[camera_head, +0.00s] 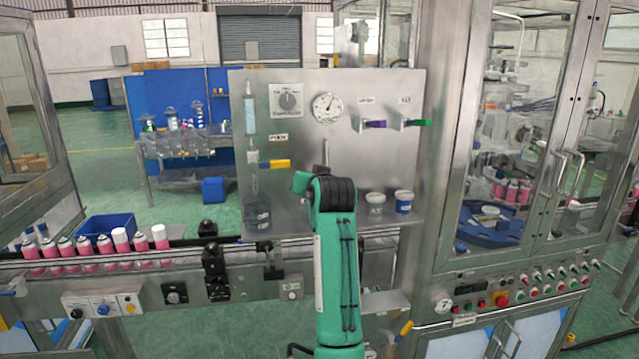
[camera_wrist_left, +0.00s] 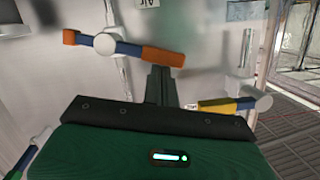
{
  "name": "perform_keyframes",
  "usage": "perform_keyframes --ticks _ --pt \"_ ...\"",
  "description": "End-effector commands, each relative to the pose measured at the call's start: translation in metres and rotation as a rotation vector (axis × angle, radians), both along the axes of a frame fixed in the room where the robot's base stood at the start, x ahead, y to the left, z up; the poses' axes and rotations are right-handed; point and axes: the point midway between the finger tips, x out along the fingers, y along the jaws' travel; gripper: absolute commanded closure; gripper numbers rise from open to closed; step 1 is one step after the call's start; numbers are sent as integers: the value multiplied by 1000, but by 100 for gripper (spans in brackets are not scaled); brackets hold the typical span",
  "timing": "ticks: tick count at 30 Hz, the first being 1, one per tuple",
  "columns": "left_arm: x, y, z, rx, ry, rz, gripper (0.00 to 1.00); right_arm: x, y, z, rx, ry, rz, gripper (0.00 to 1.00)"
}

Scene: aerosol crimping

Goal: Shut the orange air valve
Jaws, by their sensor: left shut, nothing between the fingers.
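In the left wrist view, the orange air valve has a lever with an orange grip (camera_wrist_left: 162,56), a blue middle and a smaller orange end, with a round white-grey hub. The lever lies nearly level across an upright pipe, its right end a little lower. My left gripper (camera_wrist_left: 161,70) is shut and empty, its dark fingertips just below the orange grip. I cannot tell whether they touch it. In the head view, my green arm (camera_head: 338,265) fills the lower middle; neither its fingertips nor the orange lever can be made out there. My right gripper is not in view.
In the left wrist view, a yellow-and-blue lever (camera_wrist_left: 220,104) sits right of my fingers, and a green-and-blue lever (camera_wrist_left: 27,158) at lower left. The head view shows another yellow lever (camera_head: 276,163) on the steel panel (camera_head: 300,140), pink cans (camera_head: 88,255) at left and a glazed cabinet at right.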

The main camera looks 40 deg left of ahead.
Motion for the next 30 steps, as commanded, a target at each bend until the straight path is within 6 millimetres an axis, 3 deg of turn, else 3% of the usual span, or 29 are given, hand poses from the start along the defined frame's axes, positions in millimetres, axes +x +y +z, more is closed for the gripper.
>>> perform_keyframes --ticks 3,8,18,30 --pt "-3 2 -7 -61 -69 0 100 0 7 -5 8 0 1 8" --pt "-6 5 -12 -123 -142 0 100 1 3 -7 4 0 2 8" --pt "-8 7 -19 -117 -134 0 100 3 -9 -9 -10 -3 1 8" --pt "-9 7 -19 -116 -134 -1 100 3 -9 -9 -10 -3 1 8"
